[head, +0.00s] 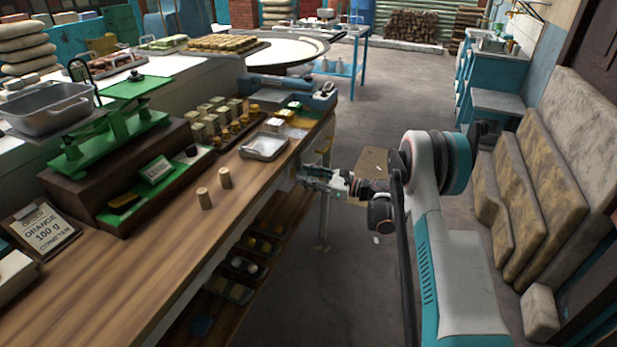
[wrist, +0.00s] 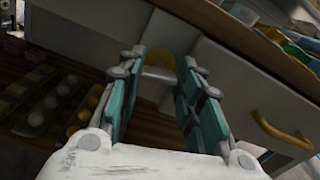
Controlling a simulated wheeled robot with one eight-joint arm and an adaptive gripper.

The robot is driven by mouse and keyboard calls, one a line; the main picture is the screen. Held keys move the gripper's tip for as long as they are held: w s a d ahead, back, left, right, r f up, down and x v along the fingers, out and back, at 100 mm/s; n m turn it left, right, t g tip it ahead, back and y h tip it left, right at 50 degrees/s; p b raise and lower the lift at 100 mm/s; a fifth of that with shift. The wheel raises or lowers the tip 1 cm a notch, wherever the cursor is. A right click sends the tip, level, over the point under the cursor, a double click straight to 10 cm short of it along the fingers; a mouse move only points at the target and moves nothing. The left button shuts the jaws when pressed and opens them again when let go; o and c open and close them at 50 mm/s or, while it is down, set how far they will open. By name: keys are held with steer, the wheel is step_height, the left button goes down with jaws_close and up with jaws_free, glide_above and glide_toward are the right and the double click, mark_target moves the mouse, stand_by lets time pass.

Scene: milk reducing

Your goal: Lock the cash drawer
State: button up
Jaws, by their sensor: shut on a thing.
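My gripper (head: 318,180) is at the side of the wooden counter (head: 150,255), below its top edge. In the wrist view its two teal fingers (wrist: 160,66) reach toward the pale counter front. They are shut on a small rounded brass-coloured piece (wrist: 158,57) between their tips, at the pale front. I cannot tell whether this piece is a key or a lock part. A pale drawer front (wrist: 232,82) with a curved brass handle (wrist: 282,132) shows to the right. I cannot see whether the drawer is fully closed. The fingers and pale front hide any keyhole.
Open shelves with trays of goods (head: 245,265) lie under the counter, left of my gripper. On top are a metal tray (head: 264,146), two small cylinders (head: 214,188) and a green scale (head: 110,140). Sacks (head: 535,185) lean at the right.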

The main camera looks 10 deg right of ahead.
steer(key=shift+s+f+n, duration=0.1)
steer(key=shift+n, duration=3.7)
steer(key=shift+f+n, duration=0.1)
steer(key=shift+n, duration=3.7)
steer(key=o, duration=1.1)
steer(key=shift+c, duration=0.2)
steer(key=v, duration=1.2)
